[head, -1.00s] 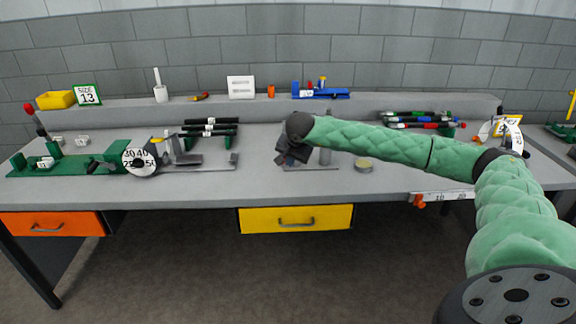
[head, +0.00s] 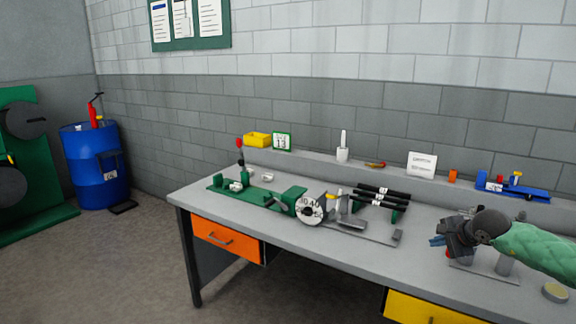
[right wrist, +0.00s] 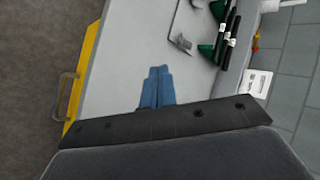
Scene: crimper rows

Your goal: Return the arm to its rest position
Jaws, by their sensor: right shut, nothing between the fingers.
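My right arm, in a green quilted sleeve (head: 538,246), comes in from the right edge of the head view. Its dark right gripper (head: 437,241) is over the right part of the grey workbench (head: 330,262), pointing left. In the right wrist view the blue fingers of the right gripper (right wrist: 157,86) lie side by side, shut with nothing between them, above the bare bench top. A grey fixture with an upright post (head: 503,265) stands just below and beside the gripper, partly hidden by it. My left gripper is not in view.
A green fixture (head: 262,199) with a number dial (head: 311,210) and a rack of black-handled tools (head: 380,198) stand left of the gripper. A blue barrel (head: 96,168) stands far left.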

